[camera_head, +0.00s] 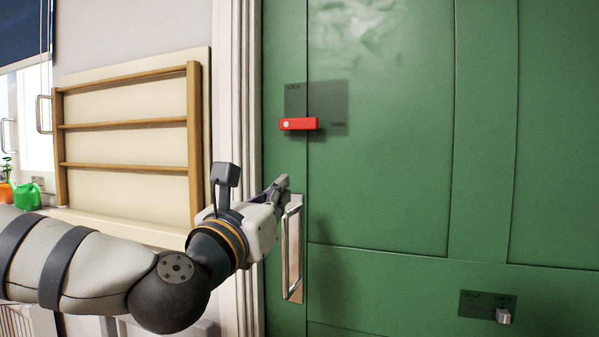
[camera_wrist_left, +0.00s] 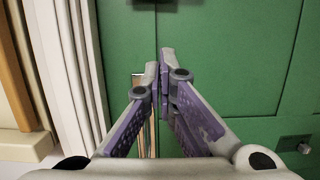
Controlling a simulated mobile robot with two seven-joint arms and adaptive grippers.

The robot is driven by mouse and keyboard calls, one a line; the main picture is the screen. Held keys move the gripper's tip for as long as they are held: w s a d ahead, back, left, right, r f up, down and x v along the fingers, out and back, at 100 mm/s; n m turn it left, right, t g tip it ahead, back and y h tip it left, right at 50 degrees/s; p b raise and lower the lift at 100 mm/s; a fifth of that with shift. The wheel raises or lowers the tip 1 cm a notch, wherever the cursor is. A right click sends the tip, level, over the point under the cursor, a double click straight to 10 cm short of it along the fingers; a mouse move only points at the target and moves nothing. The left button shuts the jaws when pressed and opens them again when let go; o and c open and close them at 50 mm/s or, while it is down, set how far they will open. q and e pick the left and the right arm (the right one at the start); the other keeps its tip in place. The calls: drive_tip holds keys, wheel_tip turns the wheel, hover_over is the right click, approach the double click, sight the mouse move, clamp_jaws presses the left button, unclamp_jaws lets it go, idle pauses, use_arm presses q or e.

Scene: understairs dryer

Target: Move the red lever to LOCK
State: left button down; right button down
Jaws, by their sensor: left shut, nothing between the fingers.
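The red lever (camera_head: 303,124) is mounted on the green door (camera_head: 385,180) in the head view. It lies horizontal, with a pale pivot at its left end and its free end pointing right. A dark plate (camera_head: 330,95) behind it has LOCK lettering at its top left and a small, hard-to-read label at the right. My left gripper (camera_head: 284,183) is below and slightly left of the lever, apart from it, near the top of the door handle. Its fingers are shut and empty; the left wrist view (camera_wrist_left: 161,62) shows the tips together. My right gripper is not in view.
A vertical metal door handle (camera_head: 292,250) stands just below my left fingertips. A small grey knob (camera_head: 503,316) on a dark plate sits at the lower right of the door. A wooden rack (camera_head: 125,124) hangs on the left wall. The door around the lever is clear.

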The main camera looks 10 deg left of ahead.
sight(301, 124)
use_arm(q)
drive_tip(key=shift+r, duration=0.15)
